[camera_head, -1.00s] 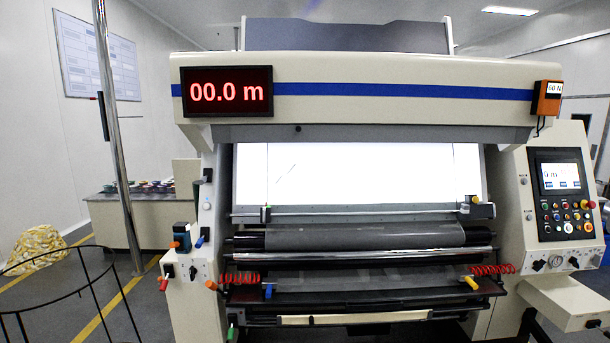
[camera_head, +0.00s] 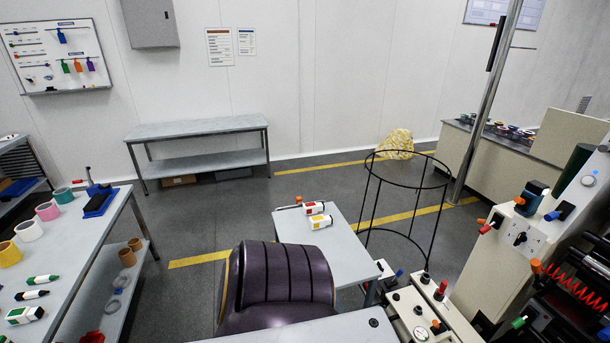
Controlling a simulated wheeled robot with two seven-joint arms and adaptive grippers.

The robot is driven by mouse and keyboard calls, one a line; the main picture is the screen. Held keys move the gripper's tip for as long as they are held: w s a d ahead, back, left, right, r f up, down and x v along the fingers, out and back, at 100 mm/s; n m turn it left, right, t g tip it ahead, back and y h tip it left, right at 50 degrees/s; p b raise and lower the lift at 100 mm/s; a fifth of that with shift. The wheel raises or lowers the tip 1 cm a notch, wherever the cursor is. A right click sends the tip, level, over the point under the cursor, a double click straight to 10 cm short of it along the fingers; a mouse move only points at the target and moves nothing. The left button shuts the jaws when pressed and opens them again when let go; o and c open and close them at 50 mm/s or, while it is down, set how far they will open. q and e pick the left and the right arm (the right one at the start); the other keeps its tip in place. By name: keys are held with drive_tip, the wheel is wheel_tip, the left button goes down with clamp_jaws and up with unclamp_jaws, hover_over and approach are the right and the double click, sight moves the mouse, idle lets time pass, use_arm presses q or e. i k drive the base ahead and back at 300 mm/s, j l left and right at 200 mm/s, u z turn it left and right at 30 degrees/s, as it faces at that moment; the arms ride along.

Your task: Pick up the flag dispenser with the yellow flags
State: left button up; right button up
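A small white dispenser with a yellow part (camera_head: 321,222) lies on the small grey table (camera_head: 350,255) near the middle of the head view. Just behind it, close by, is a similar white dispenser with a red part (camera_head: 313,208). A white and green item (camera_head: 24,315), perhaps another dispenser, lies on the left table. Neither of my grippers shows in the view.
A dark purple ribbed object (camera_head: 280,287) stands in front of the small table, at its left. The inspection machine (camera_head: 540,235) is at right. A workbench (camera_head: 200,130) stands by the back wall.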

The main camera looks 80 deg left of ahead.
sight(319, 222)
drive_tip(key=u, duration=2.45)
